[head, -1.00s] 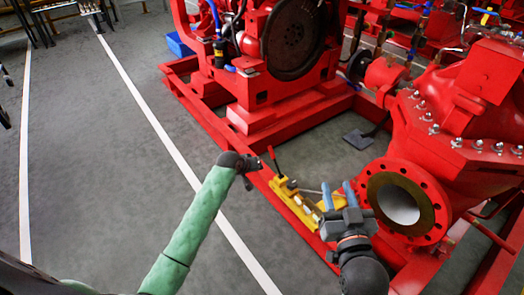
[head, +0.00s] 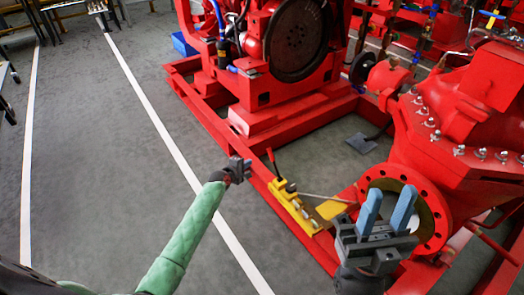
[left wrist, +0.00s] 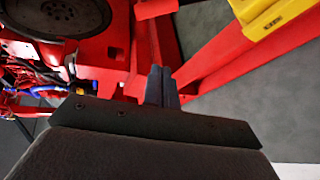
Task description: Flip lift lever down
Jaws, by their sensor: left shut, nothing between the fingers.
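My right gripper (head: 388,208) is open and empty, in front of the round pump flange.
The red base frame (head: 210,118) runs along the right of my left arm. A red engine (head: 262,90) stands behind, and a red pump (head: 460,120) at right. A yellow plate (head: 332,208) lies beside the fixture.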

